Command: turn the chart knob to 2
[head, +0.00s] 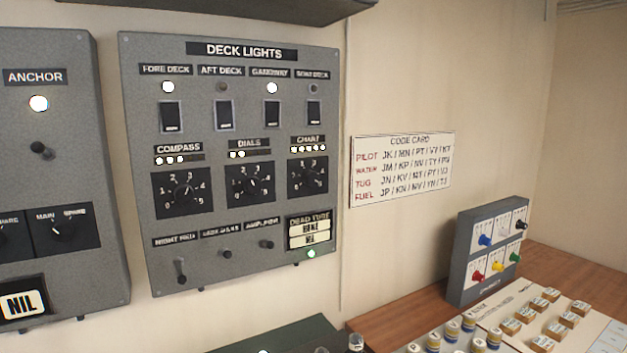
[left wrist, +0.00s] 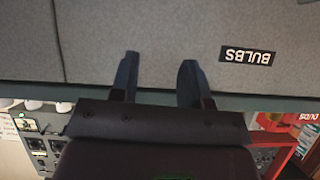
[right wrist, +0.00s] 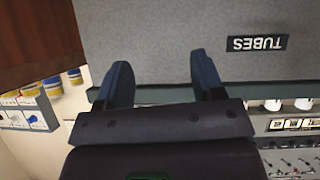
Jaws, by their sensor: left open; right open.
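The chart knob (head: 308,175) is a round black knob on a black numbered plate, under the CHART label (head: 308,139) at the right of the deck lights panel (head: 232,120). A row of several lit lamps (head: 308,148) sits above it. Its pointer is too small to read for certain. Neither gripper shows in the head view. My left gripper (left wrist: 157,65) is open and empty in the left wrist view, near a grey surface labelled BULBS (left wrist: 247,55). My right gripper (right wrist: 160,68) is open and empty in the right wrist view, near a grey surface labelled TUBES (right wrist: 257,43).
The similar compass knob (head: 182,192) and dials knob (head: 250,182) sit left of the chart knob. Switches (head: 272,114) are above and small levers (head: 227,253) below. A code card (head: 402,168) hangs at right. A grey box with coloured knobs (head: 484,256) stands on the desk.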

